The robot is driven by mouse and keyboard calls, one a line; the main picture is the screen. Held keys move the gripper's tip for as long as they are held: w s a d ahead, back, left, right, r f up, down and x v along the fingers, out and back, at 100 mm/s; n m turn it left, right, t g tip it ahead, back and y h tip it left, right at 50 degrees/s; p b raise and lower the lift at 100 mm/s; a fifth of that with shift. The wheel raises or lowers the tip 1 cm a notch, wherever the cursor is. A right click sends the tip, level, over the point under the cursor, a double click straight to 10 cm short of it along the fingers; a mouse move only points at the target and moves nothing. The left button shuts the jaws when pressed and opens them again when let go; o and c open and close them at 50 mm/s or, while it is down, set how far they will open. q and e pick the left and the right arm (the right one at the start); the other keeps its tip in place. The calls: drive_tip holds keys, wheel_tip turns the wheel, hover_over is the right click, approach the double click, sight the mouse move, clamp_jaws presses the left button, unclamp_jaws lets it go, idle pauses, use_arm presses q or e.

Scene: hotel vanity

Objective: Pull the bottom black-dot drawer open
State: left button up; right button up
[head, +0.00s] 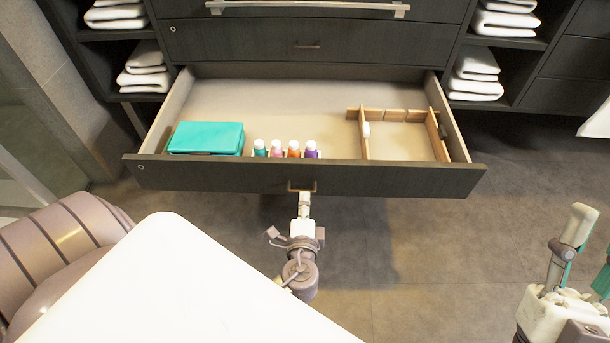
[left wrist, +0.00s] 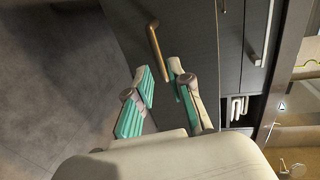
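The bottom drawer (head: 230,178) is pulled far out, with its dark front toward me and its inside exposed. A small round mark (head: 139,167) sits at the left end of its front. Its brass bar handle (head: 302,186) is at the middle of the front; in the left wrist view the handle (left wrist: 155,42) reaches down to the fingertips. My left gripper (left wrist: 161,74) has its two teal-padded fingers apart, with the handle's lower end between or just in front of the tips. My right gripper (head: 592,245) is at the right edge, partly cut off, fingers apart and empty.
In the drawer lie a teal box (head: 206,138), several small bottles (head: 277,149) and a wooden divider (head: 405,156). A closed drawer (head: 240,42) is above. Folded towels (head: 145,70) fill side shelves. The floor (head: 420,240) in front is clear.

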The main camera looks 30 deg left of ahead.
use_arm(q)
drive_tip(key=v, duration=0.7)
drive_tip(key=shift+s, duration=0.15)
drive_tip(key=shift+d, duration=0.15)
